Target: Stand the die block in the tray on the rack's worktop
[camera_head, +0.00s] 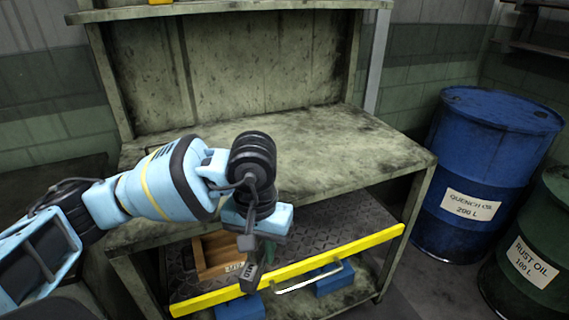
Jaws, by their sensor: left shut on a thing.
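My left gripper (252,246) reaches in from the left, points downward and is shut on a dark grey die block (249,283). The block has a pale label that seems to read M10. It hangs tilted in front of a wooden tray (208,270), near the yellow front edge. The tray lies on a dark tread-plate surface below the rack's worktop (325,150). My gripper hides part of the tray, and I cannot tell whether the block touches anything. My right gripper is not in view.
The worktop is bare. Blue boxes (335,279) sit on the shelf below. A blue drum (480,150) and a green drum (535,250) stand at the right.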

